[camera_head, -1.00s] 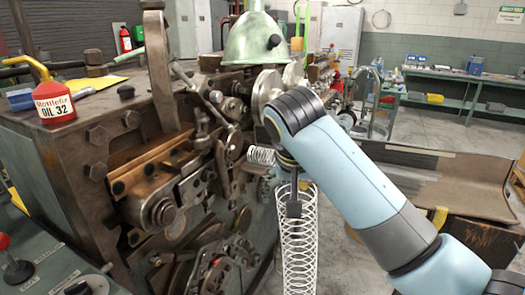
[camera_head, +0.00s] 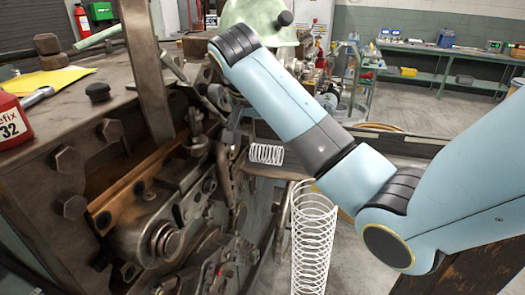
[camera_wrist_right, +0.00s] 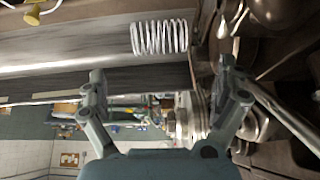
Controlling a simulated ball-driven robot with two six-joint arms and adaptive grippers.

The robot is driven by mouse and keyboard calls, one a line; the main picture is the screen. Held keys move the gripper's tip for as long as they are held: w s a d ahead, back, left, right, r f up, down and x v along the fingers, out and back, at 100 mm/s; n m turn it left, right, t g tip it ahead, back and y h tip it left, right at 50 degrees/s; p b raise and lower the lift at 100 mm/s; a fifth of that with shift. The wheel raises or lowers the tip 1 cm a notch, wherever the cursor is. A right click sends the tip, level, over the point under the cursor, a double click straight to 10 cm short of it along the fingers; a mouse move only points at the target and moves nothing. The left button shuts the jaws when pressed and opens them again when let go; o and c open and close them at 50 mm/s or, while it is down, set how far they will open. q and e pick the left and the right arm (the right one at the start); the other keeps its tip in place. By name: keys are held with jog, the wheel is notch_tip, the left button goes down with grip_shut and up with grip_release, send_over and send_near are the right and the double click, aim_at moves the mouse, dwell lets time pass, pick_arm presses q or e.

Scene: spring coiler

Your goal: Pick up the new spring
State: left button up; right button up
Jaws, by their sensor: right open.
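A short white coil spring (camera_head: 266,153) lies on its side by the machine, left of my right forearm in the head view. It also shows in the right wrist view, as a white coil (camera_wrist_right: 159,37) at the top centre. My right gripper (camera_wrist_right: 163,72) is open and empty, with its two fingers spread wide. The coil appears beyond the fingertips and between them, not touching either finger. In the head view the right gripper is mostly hidden behind my arm. My left gripper is not in view.
A tall white wire coil (camera_head: 314,240) stands upright below my right arm. The dark coiling machine (camera_head: 90,150) with bolts and levers fills the left. A red oil can (camera_head: 12,122) and yellow paper (camera_head: 50,80) rest on its top. A green workbench (camera_head: 450,68) stands far back.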

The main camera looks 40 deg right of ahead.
aim_at(266, 147)
jog(key=x, duration=0.2)
jog(key=shift+d+f, duration=0.2)
jog(key=shift+f, duration=0.05)
jog(key=shift+w+d+f, duration=0.15)
jog(key=shift+f, duration=0.15)
jog(key=p+x, duration=0.2)
jog(key=x, duration=0.2)
jog(key=shift+d+f, duration=0.15)
jog(key=shift+w+d+f, duration=0.15)
jog(key=shift+f, duration=0.2)
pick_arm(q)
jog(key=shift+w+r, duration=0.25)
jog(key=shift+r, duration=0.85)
pick_arm(e)
jog(key=shift+c, duration=0.4)
jog(key=shift+c, duration=1.3)
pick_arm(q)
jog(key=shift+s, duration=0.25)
pick_arm(e)
jog(key=c, duration=0.9)
